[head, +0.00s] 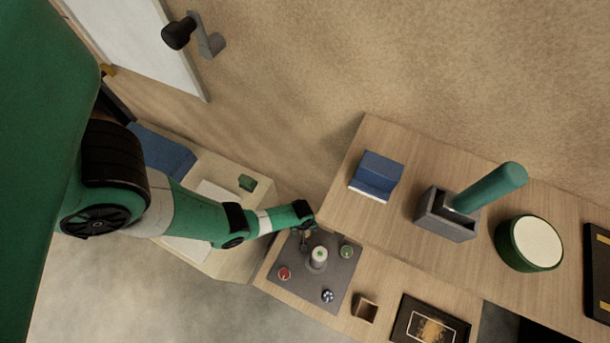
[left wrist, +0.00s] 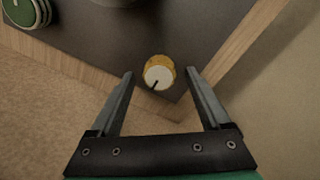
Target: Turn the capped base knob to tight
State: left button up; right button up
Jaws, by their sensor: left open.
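A dark grey panel (head: 338,278) on the low wooden counter carries several knobs. In the left wrist view a yellow knob with a white cap and a black pointer mark (left wrist: 159,73) stands near the panel's corner. My left gripper (left wrist: 160,74) is open, with one finger on each side of this knob and visible gaps at both sides. In the head view the left gripper (head: 305,237) is at the panel's back edge, and the yellow knob is not clearly visible there. I cannot tell which knob is the capped base knob. My right gripper is not in view.
The panel also holds a pale central post with a green top (head: 318,255), a red knob (head: 285,273), a green knob (head: 346,251) and a blue-and-white knob (head: 327,296). The raised wooden counter (head: 395,225) beside it carries a grey holder (head: 445,220) with a teal cylinder.

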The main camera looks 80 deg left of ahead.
pick_arm(q)
jog(key=shift+f, duration=0.55)
jog(key=shift+r, duration=0.1)
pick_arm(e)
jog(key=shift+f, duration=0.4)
pick_arm(q)
grip_shut()
